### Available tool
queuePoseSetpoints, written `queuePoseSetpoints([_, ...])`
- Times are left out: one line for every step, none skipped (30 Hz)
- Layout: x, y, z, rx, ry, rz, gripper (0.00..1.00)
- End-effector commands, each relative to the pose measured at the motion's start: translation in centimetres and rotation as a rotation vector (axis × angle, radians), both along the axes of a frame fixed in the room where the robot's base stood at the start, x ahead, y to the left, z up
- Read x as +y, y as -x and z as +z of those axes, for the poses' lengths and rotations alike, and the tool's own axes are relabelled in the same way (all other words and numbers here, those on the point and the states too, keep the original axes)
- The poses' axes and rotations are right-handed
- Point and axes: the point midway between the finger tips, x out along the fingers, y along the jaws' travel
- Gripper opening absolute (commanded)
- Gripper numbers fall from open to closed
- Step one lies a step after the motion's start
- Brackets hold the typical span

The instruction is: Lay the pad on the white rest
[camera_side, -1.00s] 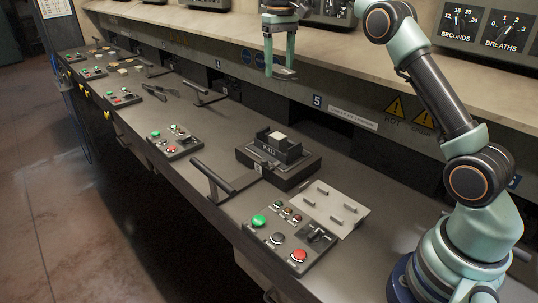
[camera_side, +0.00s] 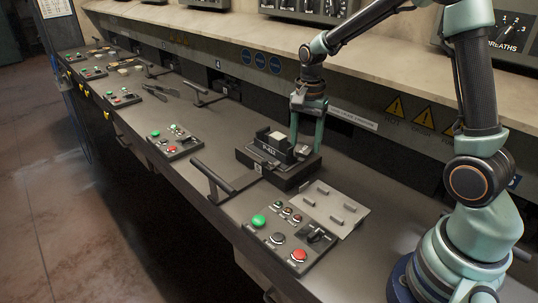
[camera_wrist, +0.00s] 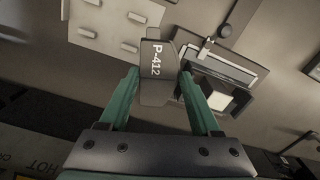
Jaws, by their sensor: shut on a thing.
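My gripper (camera_side: 307,147) is shut on a dark grey pad (camera_wrist: 158,72) marked P-412 in the wrist view, held between the teal fingers. In the side view the fingers point down at the back right of the dark fixture (camera_side: 290,178). There the pad is hard to make out against the fixture. The white rest (camera_side: 277,135) shows as a pale block on the fixture, to the left of my gripper. In the wrist view the rest (camera_wrist: 216,99) lies right of the pad and shows bare. I cannot tell whether the pad touches the fixture.
A pale plate with several small raised bars (camera_side: 330,208) lies right of the fixture. A button panel (camera_side: 290,237) is in front, and a black handle (camera_side: 213,176) stands at the front left. The raised shelf (camera_side: 400,90) runs behind. Open bench lies left of the fixture.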

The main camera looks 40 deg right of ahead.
Motion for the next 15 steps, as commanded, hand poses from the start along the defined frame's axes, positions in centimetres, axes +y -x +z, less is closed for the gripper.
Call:
queuePoseSetpoints([0.2, 1.2, -0.7, 0.002, -0.001, -0.049, 0.00])
queuePoseSetpoints([0.3, 1.8, -1.1, 0.001, 0.000, -0.078, 0.00])
queuePoseSetpoints([0.5, 2.5, -1.6, 0.001, 0.000, -0.114, 0.00])
queuePoseSetpoints([0.6, 3.1, -1.9, 0.002, -0.001, -0.139, 0.00])
queuePoseSetpoints([0.7, 3.5, -2.2, 0.001, 0.000, -0.161, 0.00])
queuePoseSetpoints([0.8, 4.1, -2.6, 0.002, -0.001, -0.189, 0.00])
queuePoseSetpoints([0.9, 4.5, -2.8, 0.001, 0.000, -0.207, 0.00])
queuePoseSetpoints([0.9, 4.8, -3.0, 0.001, 0.000, -0.223, 0.00])
queuePoseSetpoints([1.0, 5.2, -3.2, 0.000, -0.001, -0.240, 0.00])
queuePoseSetpoints([1.1, 5.5, -3.3, 0.000, -0.001, -0.252, 0.00])
queuePoseSetpoints([1.1, 5.7, -3.5, 0.001, 0.000, -0.261, 0.00])
queuePoseSetpoints([1.1, 5.9, -3.6, 0.001, 0.000, -0.270, 0.00])
queuePoseSetpoints([1.1, 5.9, -3.7, 0.000, -0.001, -0.275, 0.00])
queuePoseSetpoints([1.2, 6.0, -3.8, 0.000, -0.001, -0.279, 0.00])
queuePoseSetpoints([1.2, 6.1, -4.0, 0.001, 0.000, -0.281, 0.00])
